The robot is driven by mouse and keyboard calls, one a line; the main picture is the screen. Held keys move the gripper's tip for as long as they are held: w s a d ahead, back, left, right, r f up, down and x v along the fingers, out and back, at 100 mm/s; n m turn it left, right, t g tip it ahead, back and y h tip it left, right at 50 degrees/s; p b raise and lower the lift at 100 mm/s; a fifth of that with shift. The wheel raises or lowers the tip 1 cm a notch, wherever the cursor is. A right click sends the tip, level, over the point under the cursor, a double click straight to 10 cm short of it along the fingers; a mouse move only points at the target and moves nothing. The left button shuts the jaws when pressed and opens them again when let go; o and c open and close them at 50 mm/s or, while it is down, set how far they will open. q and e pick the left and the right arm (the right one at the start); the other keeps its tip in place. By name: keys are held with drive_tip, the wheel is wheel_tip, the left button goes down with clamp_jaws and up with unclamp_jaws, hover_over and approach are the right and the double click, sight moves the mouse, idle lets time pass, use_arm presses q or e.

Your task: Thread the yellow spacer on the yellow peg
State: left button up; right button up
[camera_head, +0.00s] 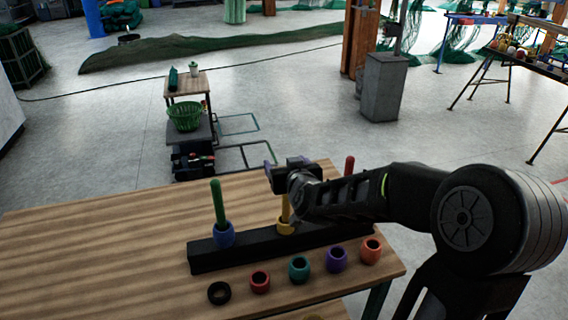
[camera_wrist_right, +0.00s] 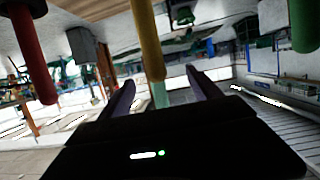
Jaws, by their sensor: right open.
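The yellow spacer (camera_head: 286,227) sits low around the yellow peg (camera_head: 285,207), at the black rack (camera_head: 210,254). The peg's upper part is hidden behind my right gripper (camera_head: 284,168), which is at the height of the peg's top. In the right wrist view my right gripper (camera_wrist_right: 157,82) has its two purple fingers apart with no spacer between them. The yellow peg (camera_wrist_right: 147,40) shows there between the fingers, with its rounded tip toward the palm; I cannot tell whether they touch. My left gripper is out of view.
A green peg (camera_head: 218,200) with a blue spacer (camera_head: 224,235) stands at the rack's left, and a red peg (camera_head: 349,167) at its right, its base hidden by my arm. Several loose spacers, including a teal one (camera_head: 299,268), lie in front. The wooden table (camera_head: 100,240) is clear at left.

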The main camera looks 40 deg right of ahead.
drive_tip(key=v, duration=0.5)
drive_tip(key=shift+s+a+r, duration=0.1)
drive_tip(key=shift+s, duration=0.15)
idle(0.5)
